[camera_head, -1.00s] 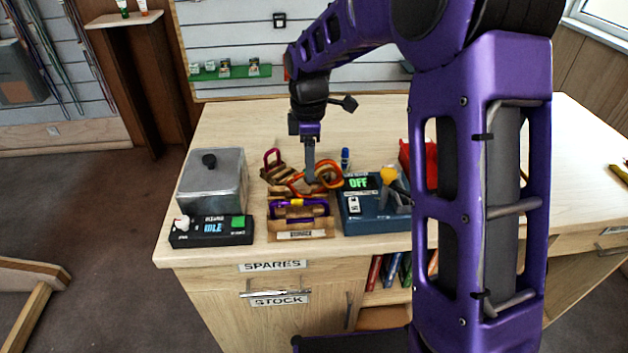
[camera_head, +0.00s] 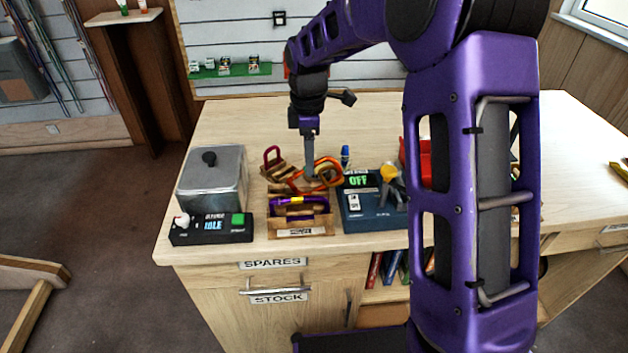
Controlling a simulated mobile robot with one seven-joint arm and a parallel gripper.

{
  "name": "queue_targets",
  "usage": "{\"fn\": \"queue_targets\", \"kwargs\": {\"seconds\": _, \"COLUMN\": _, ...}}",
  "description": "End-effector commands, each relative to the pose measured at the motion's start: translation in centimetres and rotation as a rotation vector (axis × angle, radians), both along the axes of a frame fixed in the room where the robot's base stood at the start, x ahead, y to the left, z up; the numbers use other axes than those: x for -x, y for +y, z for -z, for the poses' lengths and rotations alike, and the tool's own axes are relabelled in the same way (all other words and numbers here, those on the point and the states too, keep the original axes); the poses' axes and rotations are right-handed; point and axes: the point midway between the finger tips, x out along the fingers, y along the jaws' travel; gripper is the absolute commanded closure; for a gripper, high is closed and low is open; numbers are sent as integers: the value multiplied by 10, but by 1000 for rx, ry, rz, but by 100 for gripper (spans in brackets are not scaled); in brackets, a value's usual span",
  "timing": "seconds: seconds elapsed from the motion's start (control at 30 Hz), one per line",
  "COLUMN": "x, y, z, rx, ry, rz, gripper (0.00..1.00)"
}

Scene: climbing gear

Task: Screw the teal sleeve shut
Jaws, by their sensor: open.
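A wooden rack (camera_head: 300,222) on the counter holds several carabiners. A purple carabiner (camera_head: 300,208) with a yellow sleeve is at the front. An orange carabiner (camera_head: 327,167) is in the middle, and a dark red one (camera_head: 272,157) is at the back left. I cannot make out a teal sleeve; it is hidden or too small to tell. My gripper (camera_head: 309,174) points down over the middle of the rack, at the orange carabiner. It is open. Whether its fingers touch or straddle the carabiner is unclear.
Left of the rack are a metal box (camera_head: 211,180) and a black unit (camera_head: 211,232) reading IDLE with a green button. Right of it is a blue unit (camera_head: 370,215) reading OFF. A blue marker (camera_head: 345,158) stands behind. The counter (camera_head: 245,120) is clear at the back.

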Motion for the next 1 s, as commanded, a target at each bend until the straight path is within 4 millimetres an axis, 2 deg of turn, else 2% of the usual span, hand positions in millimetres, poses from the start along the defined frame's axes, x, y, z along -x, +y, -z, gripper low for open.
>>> {"fn": "queue_targets", "kwargs": {"seconds": 1.0, "x": 0, "y": 0, "z": 28, "rx": 0, "ry": -3, "rz": 0, "gripper": 45}}
